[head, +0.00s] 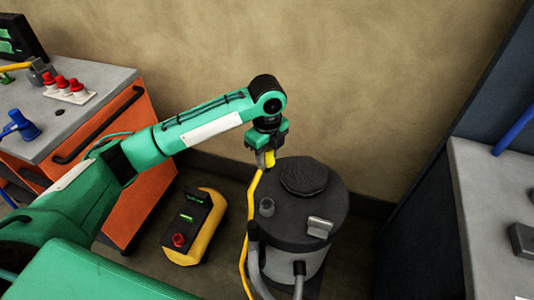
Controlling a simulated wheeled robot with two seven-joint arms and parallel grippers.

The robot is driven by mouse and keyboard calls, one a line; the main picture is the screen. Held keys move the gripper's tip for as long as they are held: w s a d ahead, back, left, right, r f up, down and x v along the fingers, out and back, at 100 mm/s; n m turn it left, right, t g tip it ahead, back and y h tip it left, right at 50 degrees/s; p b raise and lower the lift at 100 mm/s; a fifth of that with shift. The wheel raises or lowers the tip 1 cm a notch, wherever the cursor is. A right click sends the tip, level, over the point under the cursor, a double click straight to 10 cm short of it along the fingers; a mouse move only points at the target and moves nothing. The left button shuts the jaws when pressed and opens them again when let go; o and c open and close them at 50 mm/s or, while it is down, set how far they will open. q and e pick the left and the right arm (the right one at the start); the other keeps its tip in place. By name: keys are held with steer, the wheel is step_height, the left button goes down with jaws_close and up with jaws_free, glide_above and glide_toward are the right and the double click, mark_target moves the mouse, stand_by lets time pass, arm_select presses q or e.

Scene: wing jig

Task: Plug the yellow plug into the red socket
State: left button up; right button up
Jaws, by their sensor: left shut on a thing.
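My left gripper (264,158) points down from the green arm, just above and left of the dark lid of a grey canister. It is shut on the yellow plug (270,160), of which only a small part shows between the fingers. A yellow cable (249,220) hangs from it down past the canister's left side. A yellow and black box (208,232) on the floor has a small red round part (179,240) on its top; I cannot tell if this is the red socket. My right gripper is out of view.
The grey canister (290,232) with a hose stands right of the box. An orange cart (165,150) at left holds several red-topped pieces (68,88) and a blue part (22,125). A grey worktop (485,200) is at right. A wall closes the back.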

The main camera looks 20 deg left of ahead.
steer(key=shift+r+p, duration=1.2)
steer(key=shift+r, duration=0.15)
